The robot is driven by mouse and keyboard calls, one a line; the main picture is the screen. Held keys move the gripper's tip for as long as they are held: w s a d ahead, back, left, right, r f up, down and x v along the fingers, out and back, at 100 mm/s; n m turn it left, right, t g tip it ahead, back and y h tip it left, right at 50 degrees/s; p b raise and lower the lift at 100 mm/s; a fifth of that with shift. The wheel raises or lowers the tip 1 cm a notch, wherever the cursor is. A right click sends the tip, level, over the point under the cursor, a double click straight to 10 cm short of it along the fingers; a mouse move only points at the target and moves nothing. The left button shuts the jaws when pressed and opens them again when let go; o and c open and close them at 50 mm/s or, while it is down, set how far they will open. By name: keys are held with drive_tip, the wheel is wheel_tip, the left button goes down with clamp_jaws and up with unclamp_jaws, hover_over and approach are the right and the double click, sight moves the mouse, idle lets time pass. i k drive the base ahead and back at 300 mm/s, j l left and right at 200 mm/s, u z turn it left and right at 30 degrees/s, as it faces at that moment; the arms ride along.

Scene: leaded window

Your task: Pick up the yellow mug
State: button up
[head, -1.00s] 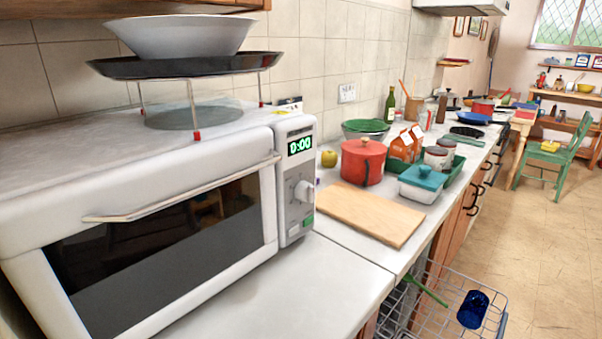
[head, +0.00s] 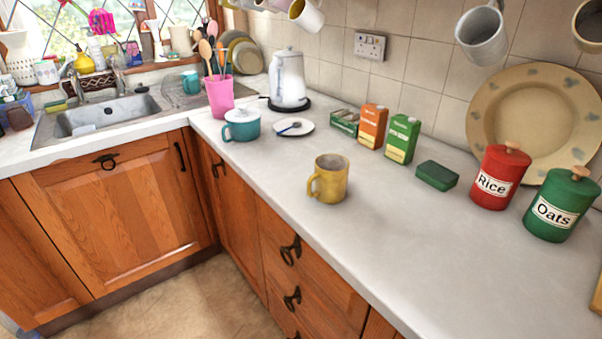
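The yellow mug (head: 334,180) stands upright on the pale worktop (head: 420,245) in the head view, close to the worktop's front edge. Its handle points to the left and toward the front. Nothing touches it. My gripper is not in view.
Behind the mug stand an orange carton (head: 371,127), a green carton (head: 402,139) and a dark green block (head: 437,176). Red (head: 500,178) and green (head: 563,206) canisters stand at right. A teal pot (head: 241,125) is at left. Mugs hang above. The worktop around the mug is clear.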

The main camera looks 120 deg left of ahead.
sight(330, 178)
drive_tip(key=k+u, duration=0.1)
drive_tip(key=u, duration=0.3)
drive_tip(key=k+u, duration=0.1)
drive_tip(key=u, duration=0.25)
drive_tip(key=k+u, duration=0.1)
drive_tip(key=u, duration=0.3)
drive_tip(key=k+u, duration=0.1)
drive_tip(key=u, duration=2.1)
drive_tip(key=i+j+z, duration=0.1)
drive_tip(key=z, duration=0.25)
drive_tip(key=j+z, duration=0.4)
drive_tip(key=i+j+z, duration=0.1)
drive_tip(key=z, duration=0.25)
drive_tip(key=k+j+z, duration=0.1)
drive_tip(key=j+z, duration=0.25)
drive_tip(key=j, duration=1.6)
drive_tip(key=k+j, duration=0.15)
drive_tip(key=k, duration=0.15)
drive_tip(key=k+j, duration=0.1)
drive_tip(key=k, duration=0.15)
